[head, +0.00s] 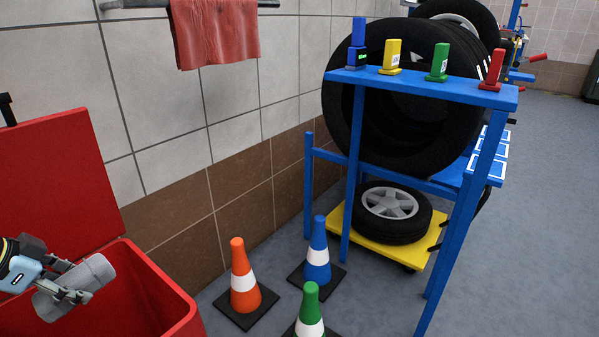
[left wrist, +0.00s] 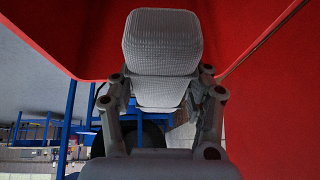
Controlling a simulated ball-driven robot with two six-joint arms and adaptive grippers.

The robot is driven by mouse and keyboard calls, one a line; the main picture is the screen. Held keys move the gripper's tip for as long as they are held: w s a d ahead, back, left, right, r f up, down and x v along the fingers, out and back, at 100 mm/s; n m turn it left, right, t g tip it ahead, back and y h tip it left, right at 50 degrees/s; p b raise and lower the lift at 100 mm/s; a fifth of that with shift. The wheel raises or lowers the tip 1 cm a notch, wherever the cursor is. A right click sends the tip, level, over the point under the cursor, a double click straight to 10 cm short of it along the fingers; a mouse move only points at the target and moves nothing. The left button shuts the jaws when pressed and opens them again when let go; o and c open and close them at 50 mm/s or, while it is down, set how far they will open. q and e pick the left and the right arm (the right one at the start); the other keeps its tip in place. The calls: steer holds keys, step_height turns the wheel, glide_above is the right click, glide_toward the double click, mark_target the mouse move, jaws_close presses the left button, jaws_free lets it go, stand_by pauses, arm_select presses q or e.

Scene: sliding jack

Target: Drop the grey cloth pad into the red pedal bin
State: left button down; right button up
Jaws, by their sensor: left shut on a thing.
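The grey cloth pad (head: 94,273) is a rolled or folded grey piece at the lower left of the head view. My left gripper (head: 72,283) is shut on it and holds it over the open top of the red pedal bin (head: 180,300). The bin's red lid (head: 60,175) stands raised behind it. In the left wrist view the pad (left wrist: 162,42) sits between the fingers of my left gripper (left wrist: 164,88), with red bin surfaces around it. How far the pad is above the rim is hard to tell. My right gripper is not in view.
Orange (head: 243,275), blue (head: 318,255) and green (head: 310,312) cones stand on the floor right of the bin. A blue rack (head: 430,88) with tyres is beyond them. A red towel (head: 214,32) hangs on the tiled wall. The grey floor at right is clear.

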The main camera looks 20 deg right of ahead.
arm_select(q)
steer(key=shift+c, duration=2.4)
jaws_free()
steer(key=shift+r, duration=0.1)
steer(key=v, duration=1.2)
